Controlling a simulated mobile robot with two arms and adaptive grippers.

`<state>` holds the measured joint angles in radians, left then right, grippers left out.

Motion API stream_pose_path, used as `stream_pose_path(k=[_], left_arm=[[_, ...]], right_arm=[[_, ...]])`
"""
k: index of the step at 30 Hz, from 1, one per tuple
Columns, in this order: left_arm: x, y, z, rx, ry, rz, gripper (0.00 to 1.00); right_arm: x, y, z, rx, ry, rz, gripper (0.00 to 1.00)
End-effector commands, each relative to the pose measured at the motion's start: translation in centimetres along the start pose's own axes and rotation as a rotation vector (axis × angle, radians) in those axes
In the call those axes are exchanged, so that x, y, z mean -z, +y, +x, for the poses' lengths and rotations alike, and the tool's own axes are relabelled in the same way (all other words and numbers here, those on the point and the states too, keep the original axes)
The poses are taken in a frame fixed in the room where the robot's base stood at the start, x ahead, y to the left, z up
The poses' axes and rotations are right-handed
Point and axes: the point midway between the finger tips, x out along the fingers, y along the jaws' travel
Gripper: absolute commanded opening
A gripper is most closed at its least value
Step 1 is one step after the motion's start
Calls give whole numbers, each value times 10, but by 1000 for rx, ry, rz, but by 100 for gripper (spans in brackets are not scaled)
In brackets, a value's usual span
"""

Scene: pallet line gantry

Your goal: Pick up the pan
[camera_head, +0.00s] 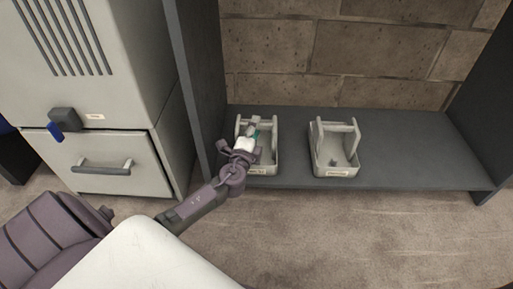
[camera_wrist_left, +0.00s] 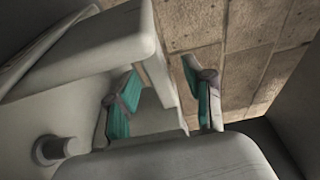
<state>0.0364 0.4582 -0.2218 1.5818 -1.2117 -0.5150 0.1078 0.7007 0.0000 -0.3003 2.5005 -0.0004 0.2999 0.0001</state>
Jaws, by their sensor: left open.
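Two light grey open pans, or tray-like holders, stand on the dark low shelf. The left pan (camera_head: 270,157) is partly covered by my left gripper (camera_head: 249,137); the right pan (camera_head: 336,170) is in full view, with raised walls and a small peg inside. My left gripper is open, its teal-padded fingers at the left pan. In the left wrist view, the fingers (camera_wrist_left: 165,100) stand apart on either side of a pale upright part of the pan (camera_wrist_left: 158,70). I cannot tell whether they touch it. A pale round peg also shows there. My right gripper is out of view.
The dark shelf (camera_head: 420,150) has side panels at left and right and a block wall behind. Its right part is bare. A grey cabinet (camera_head: 95,160) with a drawer handle stands at left. Carpeted floor in front is clear.

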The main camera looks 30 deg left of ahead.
Motion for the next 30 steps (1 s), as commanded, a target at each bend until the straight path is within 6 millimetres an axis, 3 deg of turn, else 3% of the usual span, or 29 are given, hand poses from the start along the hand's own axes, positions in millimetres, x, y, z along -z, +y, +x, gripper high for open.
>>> stream_pose_path(k=[4, 11, 21, 30], left_arm=[[1, 3, 15, -1, 1, 0, 52], [1, 2, 16, -3, 1, 0, 52], [1, 2, 16, -3, 1, -1, 0], [1, 1, 16, -1, 1, -1, 0]], right_arm=[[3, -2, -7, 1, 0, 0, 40], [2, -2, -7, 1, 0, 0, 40], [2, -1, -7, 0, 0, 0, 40], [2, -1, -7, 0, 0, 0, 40]])
